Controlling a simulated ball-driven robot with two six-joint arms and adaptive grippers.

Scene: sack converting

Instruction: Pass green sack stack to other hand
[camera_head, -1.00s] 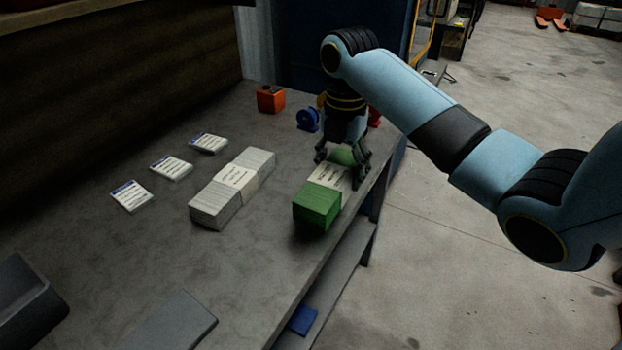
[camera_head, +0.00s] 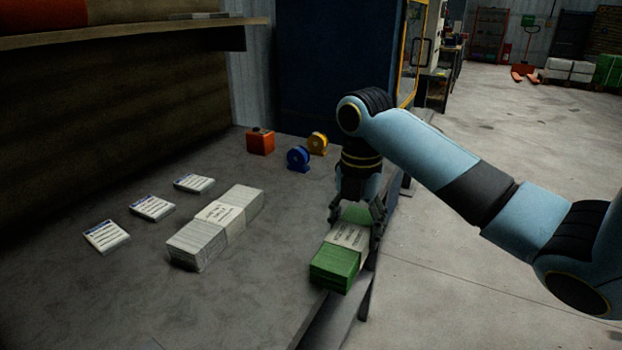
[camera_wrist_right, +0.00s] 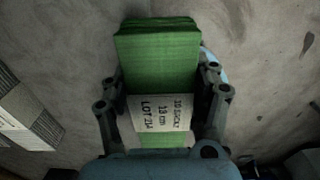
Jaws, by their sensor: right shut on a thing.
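The green sack stack (camera_head: 335,266) has a white printed paper band around its middle. It is at the right edge of the workbench in the head view. My right gripper (camera_head: 357,222) points down with its fingers on both sides of the stack, shut on it at the band. In the right wrist view the green stack (camera_wrist_right: 160,62) sits between the fingers of my right gripper (camera_wrist_right: 163,100), and the band's print is readable. Whether the stack's underside touches the bench is hard to tell. My left gripper is in neither view.
A banded grey-white stack (camera_head: 215,228) lies left of the green one, with several small labelled packs, including one (camera_head: 106,237), further left. An orange box (camera_head: 260,141), a blue roll (camera_head: 298,158) and a yellow roll (camera_head: 318,143) stand at the back. The front bench surface (camera_head: 120,310) is clear.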

